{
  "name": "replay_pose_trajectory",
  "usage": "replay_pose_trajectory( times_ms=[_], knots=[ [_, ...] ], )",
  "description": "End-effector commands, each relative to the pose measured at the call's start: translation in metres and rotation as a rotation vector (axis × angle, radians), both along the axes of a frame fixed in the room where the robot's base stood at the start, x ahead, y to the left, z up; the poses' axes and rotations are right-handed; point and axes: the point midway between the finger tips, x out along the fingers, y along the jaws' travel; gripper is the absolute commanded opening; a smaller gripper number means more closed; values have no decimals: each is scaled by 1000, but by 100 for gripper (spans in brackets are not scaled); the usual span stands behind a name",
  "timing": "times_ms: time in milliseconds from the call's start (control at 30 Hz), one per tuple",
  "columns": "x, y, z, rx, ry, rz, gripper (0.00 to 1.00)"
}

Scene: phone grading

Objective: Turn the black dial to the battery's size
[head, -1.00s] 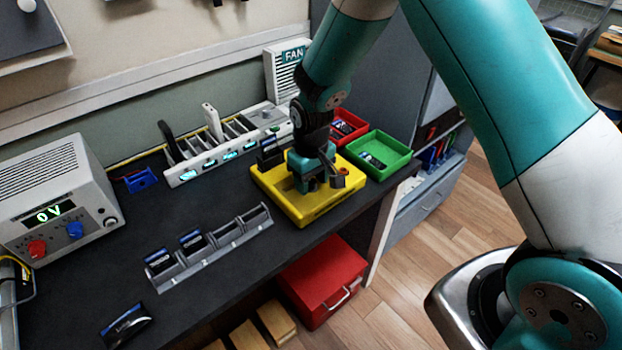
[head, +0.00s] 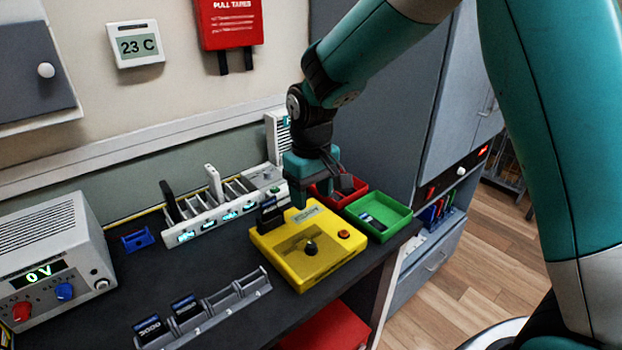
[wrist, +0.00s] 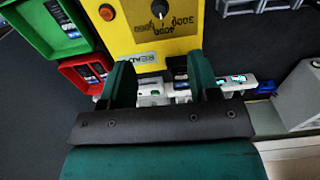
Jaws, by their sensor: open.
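The yellow tester box (head: 290,272) stands on the bench with the black dial (head: 311,248) on its top. The dial has a pale pointer mark; I cannot tell exactly which number it faces. In the wrist view the dial (wrist: 160,8) is at the top edge, beside upside-down numbers that seem to include 3000 and 4000. A dark battery (head: 270,215) stands in the slot at the box's back left; its size is not readable. My gripper (head: 320,190) is open and empty, above and behind the box, apart from the dial. Its fingers (wrist: 160,78) are spread in the wrist view.
An orange button (head: 344,234) is right of the dial. Red (head: 350,187) and green (head: 396,222) trays hold batteries at the right. A grey rack (head: 235,303) with two batteries is in front. A white lit charger rack (head: 205,228) stands behind, left.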

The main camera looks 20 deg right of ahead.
Motion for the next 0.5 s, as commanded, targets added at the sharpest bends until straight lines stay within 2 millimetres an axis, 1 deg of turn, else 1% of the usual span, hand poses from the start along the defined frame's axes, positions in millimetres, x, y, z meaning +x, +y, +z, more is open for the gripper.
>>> replay_pose_trajectory(
  times_ms=[33,200,300,500],
  knots=[
    [0,0,10,2,-5,0,56],
    [0,0,30,1,-2,0,56],
    [0,0,35,0,0,0,56],
    [0,0,36,0,0,0,56]
  ],
)
